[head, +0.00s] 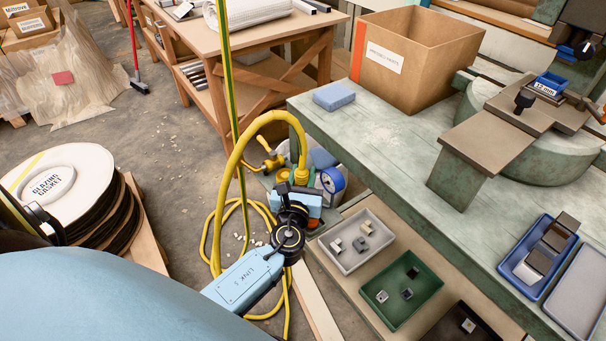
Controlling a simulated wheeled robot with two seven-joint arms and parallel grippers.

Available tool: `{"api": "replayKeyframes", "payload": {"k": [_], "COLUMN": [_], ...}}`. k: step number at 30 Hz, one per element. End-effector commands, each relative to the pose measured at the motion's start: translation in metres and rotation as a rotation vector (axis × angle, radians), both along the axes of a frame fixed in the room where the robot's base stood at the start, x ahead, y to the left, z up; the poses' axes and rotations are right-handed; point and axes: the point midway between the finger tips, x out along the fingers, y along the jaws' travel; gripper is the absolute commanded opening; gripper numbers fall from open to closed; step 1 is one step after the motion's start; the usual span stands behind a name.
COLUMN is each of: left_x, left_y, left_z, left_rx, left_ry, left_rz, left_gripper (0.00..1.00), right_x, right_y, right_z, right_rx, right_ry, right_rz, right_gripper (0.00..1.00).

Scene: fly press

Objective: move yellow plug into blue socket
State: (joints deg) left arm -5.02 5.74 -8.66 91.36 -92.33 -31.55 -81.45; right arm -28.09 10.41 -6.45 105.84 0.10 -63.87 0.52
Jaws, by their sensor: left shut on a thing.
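My left gripper (293,187) is beside the front edge of the green bench, with its arm coming up from below. It is shut on the yellow plug (301,174), at the end of a thick yellow cable (244,145). The cable arches up and over into the plug from above. My gripper hides the plug's lower end. I cannot pick out the blue socket for certain; blue parts behind the gripper are partly covered. My right gripper is not in view.
A yellow valve-like fitting (272,161) and a blue-ringed roll (333,180) sit close behind the gripper. A green-yellow strip (229,90) hangs left of it. Grey (338,253) and green (383,308) trays lie to the right. The green bench (400,140) has bare room at its front.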

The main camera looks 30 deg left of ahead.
Motion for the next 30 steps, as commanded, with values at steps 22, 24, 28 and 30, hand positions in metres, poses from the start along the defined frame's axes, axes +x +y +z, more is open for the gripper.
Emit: {"api": "replayKeyframes", "payload": {"k": [22, 24, 28, 30], "left_x": [-0.0002, -0.0001, 0.0001, 0.0002], "left_y": [0.0000, -0.0002, -0.0009, -0.0013], "left_z": [-0.0002, -0.0002, 0.0002, 0.0003], "left_rx": [0.000, 0.000, -0.001, -0.001], "left_ry": [0.001, 0.001, 0.000, 0.000], "left_rz": [0.000, 0.000, -0.002, -0.003], "left_gripper": [0.65, 0.74, 0.74, 0.74], "right_x": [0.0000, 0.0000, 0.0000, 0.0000], "right_y": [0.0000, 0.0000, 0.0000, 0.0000], "right_z": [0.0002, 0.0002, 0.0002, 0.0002], "right_rx": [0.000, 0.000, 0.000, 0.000], "right_ry": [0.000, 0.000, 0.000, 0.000], "right_rz": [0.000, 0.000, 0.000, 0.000], "right_gripper": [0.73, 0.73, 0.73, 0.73]}}
